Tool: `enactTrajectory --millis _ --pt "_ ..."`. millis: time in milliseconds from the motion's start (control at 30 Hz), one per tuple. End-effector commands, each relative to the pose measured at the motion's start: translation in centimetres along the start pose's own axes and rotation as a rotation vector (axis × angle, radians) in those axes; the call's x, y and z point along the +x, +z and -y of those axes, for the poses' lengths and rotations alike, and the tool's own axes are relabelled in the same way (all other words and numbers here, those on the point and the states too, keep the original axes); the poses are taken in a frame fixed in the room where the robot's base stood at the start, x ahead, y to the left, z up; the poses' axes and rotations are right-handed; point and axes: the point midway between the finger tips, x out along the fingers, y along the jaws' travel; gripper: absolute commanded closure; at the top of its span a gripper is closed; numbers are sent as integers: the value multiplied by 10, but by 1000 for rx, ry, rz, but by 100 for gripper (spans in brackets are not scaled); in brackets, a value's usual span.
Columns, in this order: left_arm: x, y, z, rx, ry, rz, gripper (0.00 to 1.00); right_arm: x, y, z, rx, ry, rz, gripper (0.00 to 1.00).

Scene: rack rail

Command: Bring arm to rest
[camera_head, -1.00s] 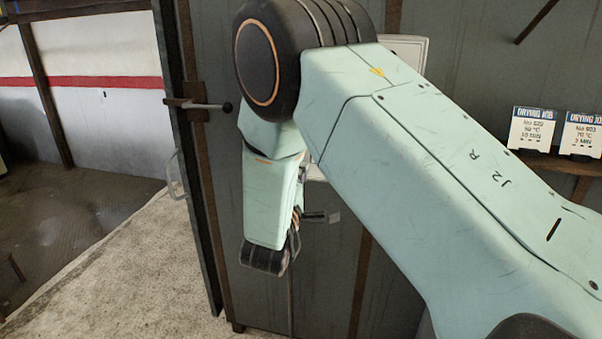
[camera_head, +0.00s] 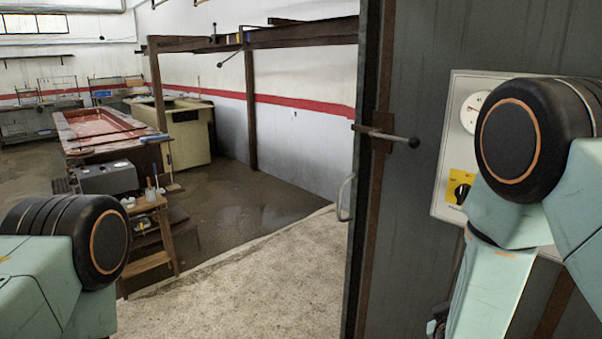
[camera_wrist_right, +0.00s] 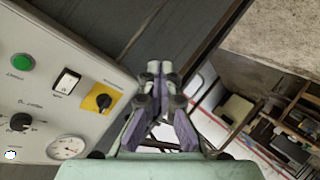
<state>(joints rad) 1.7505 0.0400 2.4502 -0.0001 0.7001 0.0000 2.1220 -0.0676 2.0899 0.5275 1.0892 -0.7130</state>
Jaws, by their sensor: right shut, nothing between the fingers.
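My right arm (camera_head: 520,170) comes in at the right edge of the head view, bent at its black joint, with its lower link hanging down out of the frame. My right gripper (camera_wrist_right: 158,72) shows in the right wrist view, shut and empty, its fingertips together in front of the grey cabinet surface. It is apart from the control panel. My left arm (camera_head: 60,265) shows only as a black joint and pale green link at the lower left of the head view. My left gripper is not in view.
A control panel (camera_head: 455,140) with a gauge and yellow-backed knob is behind my right arm; it also shows in the wrist view (camera_wrist_right: 60,95). A door handle lever (camera_head: 390,136) juts from the grey cabinet's edge. A wooden step stool (camera_head: 150,240) stands left. The concrete floor (camera_head: 260,285) between is clear.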

Motion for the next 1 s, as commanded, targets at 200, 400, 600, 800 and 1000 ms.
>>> enactTrajectory --millis 200,400,600,800,1000 --pt "45 0 0 0 0 1 43 -23 123 94 187 -273 237 100" --pt "82 0 1 0 0 1 43 -68 229 158 294 -442 503 100" --pt "123 0 1 0 0 1 43 -126 328 206 314 -564 764 100" --pt "159 0 1 0 0 1 43 -162 394 233 272 -631 901 100" --pt "174 0 1 0 0 0 43 -168 421 244 265 -634 945 100"
